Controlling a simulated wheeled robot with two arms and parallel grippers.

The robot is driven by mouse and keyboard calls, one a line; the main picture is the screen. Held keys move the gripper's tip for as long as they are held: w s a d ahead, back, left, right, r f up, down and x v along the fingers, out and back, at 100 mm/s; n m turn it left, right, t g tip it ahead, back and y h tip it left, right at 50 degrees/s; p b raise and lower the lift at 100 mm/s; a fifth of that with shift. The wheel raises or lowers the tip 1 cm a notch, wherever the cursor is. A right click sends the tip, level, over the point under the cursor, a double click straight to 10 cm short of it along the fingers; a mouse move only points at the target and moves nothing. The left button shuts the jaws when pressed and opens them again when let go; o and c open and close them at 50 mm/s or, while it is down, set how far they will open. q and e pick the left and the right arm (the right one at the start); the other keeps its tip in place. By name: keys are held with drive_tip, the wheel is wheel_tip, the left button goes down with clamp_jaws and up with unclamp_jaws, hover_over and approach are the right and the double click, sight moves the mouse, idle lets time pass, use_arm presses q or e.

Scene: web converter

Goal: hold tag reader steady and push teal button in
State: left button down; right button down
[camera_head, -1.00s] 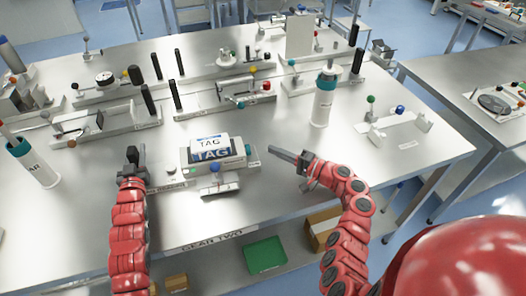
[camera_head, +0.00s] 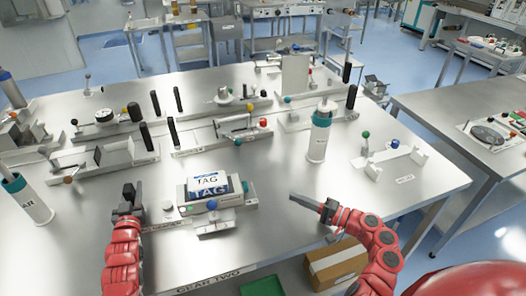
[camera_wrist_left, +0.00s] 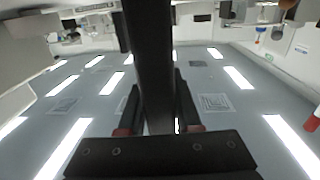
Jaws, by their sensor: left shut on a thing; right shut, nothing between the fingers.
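The tag reader (camera_head: 221,202), a pale box with a "TAG" card standing on it, sits at the front middle of the table. A teal part (camera_head: 246,187), which looks like the button, is at its right end; how far in it sits is too small to tell. My left gripper (camera_head: 129,196) is shut on a dark upright post (camera_wrist_left: 152,60) left of the reader; the post fills the middle of the left wrist view. My right gripper (camera_head: 301,199) is shut and empty, right of the teal part and apart from it, its fingers pointing left toward the reader.
A lever with a blue ball (camera_head: 212,204) stands at the reader's front. A white-and-teal cylinder (camera_head: 319,138) stands behind my right gripper. Fixtures with black posts (camera_head: 173,130) fill the table behind. A cardboard box (camera_head: 335,265) is below the front edge.

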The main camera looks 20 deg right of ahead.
use_arm(q)
drive_tip(key=shift+f, duration=0.25)
idle(0.3)
drive_tip(key=c, duration=0.9)
unclamp_jaws()
drive_tip(key=shift+c, duration=0.2)
drive_tip(key=o, duration=0.4)
drive_tip(key=shift+w+r, duration=0.1)
drive_tip(key=shift+w, duration=0.15)
drive_tip(key=shift+r, duration=0.15)
drive_tip(key=shift+s, duration=0.1)
drive_tip(key=shift+s, duration=0.1)
drive_tip(key=shift+s+a, duration=0.1)
drive_tip(key=shift+s, duration=0.25)
drive_tip(key=s, duration=1.1)
drive_tip(key=shift+a, duration=0.35)
